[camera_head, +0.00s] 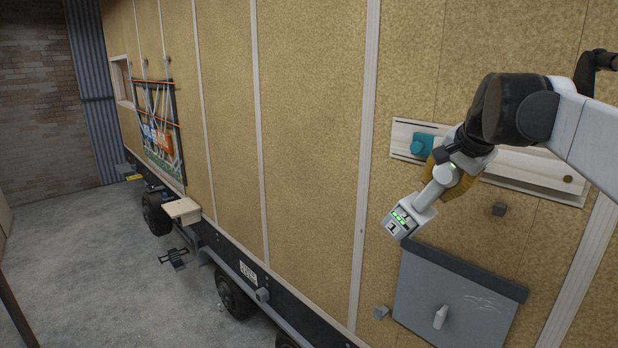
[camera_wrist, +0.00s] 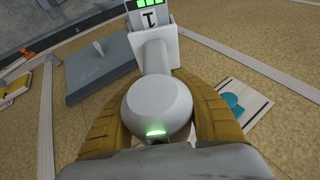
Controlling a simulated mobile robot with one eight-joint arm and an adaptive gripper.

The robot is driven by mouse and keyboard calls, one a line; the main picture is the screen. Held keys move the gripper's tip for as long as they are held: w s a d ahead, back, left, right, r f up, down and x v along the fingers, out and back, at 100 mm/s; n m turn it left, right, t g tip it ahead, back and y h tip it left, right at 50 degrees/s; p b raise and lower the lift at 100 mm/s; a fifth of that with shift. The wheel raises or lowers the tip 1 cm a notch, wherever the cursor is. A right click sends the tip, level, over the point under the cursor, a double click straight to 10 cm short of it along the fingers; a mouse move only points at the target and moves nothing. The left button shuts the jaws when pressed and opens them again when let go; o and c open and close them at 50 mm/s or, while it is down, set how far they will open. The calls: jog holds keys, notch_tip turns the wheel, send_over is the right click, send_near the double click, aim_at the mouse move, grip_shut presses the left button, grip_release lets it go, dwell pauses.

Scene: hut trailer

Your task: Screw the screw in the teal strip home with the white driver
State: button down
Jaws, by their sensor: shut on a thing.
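The white driver (camera_head: 437,186) is held in my gripper (camera_head: 455,178), in front of the trailer wall. Its base with green lights (camera_head: 402,218) points down and left. In the wrist view my brown fingers (camera_wrist: 155,88) close around the driver's white body (camera_wrist: 158,104), with the lit base (camera_wrist: 150,18) at the top. The driver's tip is hidden. A teal piece (camera_head: 421,145) sits on a pale wooden board on the wall, just left of and above my gripper; it also shows at the right in the wrist view (camera_wrist: 233,102). I cannot make out the screw.
The pale board (camera_head: 401,131) runs behind my arm to the right. Below my gripper, a grey box (camera_head: 425,285) with a dark lid and white handle juts from the wall. A small brown block (camera_head: 499,209) sits on the wall. The wall's middle is clear.

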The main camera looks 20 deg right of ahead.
dwell(0.7)
jog(key=shift+s+a, duration=0.3)
jog(key=shift+a, duration=0.35)
jog(key=shift+s+a, duration=0.25)
jog(key=shift+a, duration=0.4)
jog(key=s+p, duration=0.1)
jog(key=s, duration=0.7)
jog(key=shift+a, duration=0.45)
jog(key=shift+w, duration=0.1)
